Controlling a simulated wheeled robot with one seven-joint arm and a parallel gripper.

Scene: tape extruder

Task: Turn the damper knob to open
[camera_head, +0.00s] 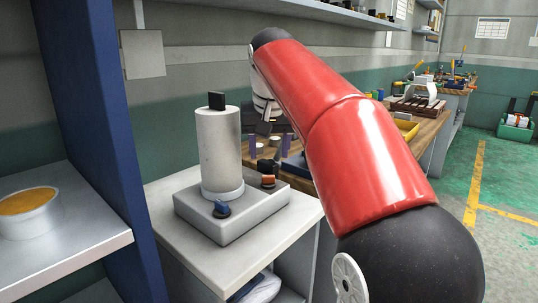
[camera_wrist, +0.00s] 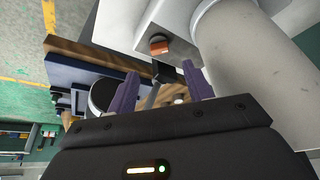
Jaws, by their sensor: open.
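The machine is a pale upright cylinder (camera_head: 219,150) on a grey box base (camera_head: 225,232). A black upright tab (camera_head: 216,100) stands on top of the cylinder. A blue-and-black knob (camera_head: 221,209) is on the base's near side, and an orange-and-black knob (camera_head: 268,181) on its right side. I cannot tell which of these is the damper knob. My gripper (camera_head: 270,145) is open, to the right of the cylinder. In the wrist view its purple fingers (camera_wrist: 162,85) point toward the base's edge near the orange knob (camera_wrist: 159,46), apart from it. The cylinder (camera_wrist: 250,65) stands close at right.
The base rests on a white-topped stand (camera_head: 275,218). At left are a blue post (camera_head: 95,110) and a metal shelf with a round tin (camera_head: 28,212). A wooden workbench (camera_head: 430,128) with several items lies behind my arm. Open green floor is at right.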

